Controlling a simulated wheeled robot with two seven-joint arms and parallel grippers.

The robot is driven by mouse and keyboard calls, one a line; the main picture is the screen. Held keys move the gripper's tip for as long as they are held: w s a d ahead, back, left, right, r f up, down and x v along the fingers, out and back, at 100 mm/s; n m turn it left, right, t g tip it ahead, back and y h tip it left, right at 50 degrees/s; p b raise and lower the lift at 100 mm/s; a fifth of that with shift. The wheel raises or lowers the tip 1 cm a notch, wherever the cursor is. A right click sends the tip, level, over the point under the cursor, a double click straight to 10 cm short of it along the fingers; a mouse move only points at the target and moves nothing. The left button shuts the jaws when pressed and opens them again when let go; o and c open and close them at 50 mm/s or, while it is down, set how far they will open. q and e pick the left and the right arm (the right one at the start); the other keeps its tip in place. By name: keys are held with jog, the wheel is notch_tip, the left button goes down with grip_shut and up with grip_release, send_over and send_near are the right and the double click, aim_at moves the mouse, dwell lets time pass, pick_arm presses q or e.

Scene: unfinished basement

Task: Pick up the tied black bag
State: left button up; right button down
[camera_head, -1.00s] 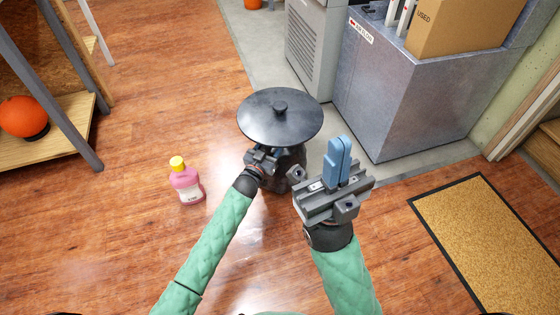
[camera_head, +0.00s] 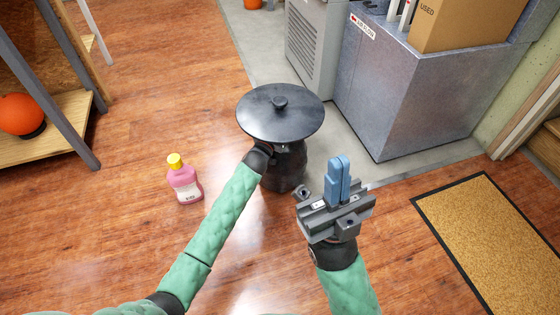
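A dark, rounded body (camera_head: 285,171) stands on the floor in front of me, under a wide black disc-shaped lid (camera_head: 258,115) with a knob. I cannot tell whether this dark body is the tied black bag, and no knot shows. My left arm reaches up to it from the left; its wrist is at the body's left side, below the lid's front edge, and its gripper is hidden there. My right gripper (camera_head: 338,181) is to the right of the dark body and apart from it. Its blue fingers are together with nothing between them.
A pink bottle with a yellow cap (camera_head: 185,180) stands on the wood floor at left. A grey metal cabinet (camera_head: 415,95) bearing a cardboard box (camera_head: 462,25) is behind at right. A tan mat (camera_head: 495,240) lies at right. A shelf with an orange ball (camera_head: 20,116) is at far left.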

pick_arm(q)
grip_shut()
jog(key=shift+r, duration=0.1)
dwell(0.3)
